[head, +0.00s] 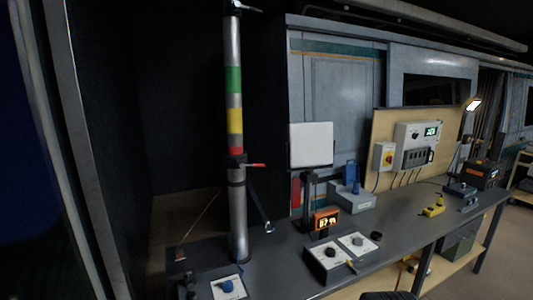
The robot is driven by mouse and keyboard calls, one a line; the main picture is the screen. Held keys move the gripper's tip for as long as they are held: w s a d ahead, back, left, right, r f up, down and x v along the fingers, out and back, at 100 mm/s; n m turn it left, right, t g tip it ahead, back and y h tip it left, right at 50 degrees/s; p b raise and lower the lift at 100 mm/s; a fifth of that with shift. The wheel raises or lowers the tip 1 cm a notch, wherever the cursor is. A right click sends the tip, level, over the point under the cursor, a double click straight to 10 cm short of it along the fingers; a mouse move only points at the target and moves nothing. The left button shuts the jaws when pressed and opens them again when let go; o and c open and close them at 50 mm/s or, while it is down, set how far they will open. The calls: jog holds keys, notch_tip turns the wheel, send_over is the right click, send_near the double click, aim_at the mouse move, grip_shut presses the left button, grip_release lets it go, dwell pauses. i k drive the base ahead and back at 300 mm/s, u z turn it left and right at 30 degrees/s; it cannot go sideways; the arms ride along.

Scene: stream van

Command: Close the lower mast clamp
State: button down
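The upright mast (235,120) is a silver tube with green, yellow and red bands, standing left of the middle. The lower mast clamp (236,164) is a dark collar just below the red band. Its red lever (256,165) sticks out to the right, almost level, away from the mast. Another dark collar with a pale lever (246,8) is at the mast's top, cut by the picture's edge. I cannot make out my gripper in the head view.
A dark strut (258,208) slants down right from the mast. The grey bench (400,238) carries an orange-lit display (326,220), switch boxes (327,262) and a blue-knobbed panel (228,288). A pale screen (311,145) stands right of the mast. Space around the red lever looks clear.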

aim_at(242, 165)
jog(key=u, duration=0.55)
jog(key=i, duration=1)
jog(key=u, duration=0.8)
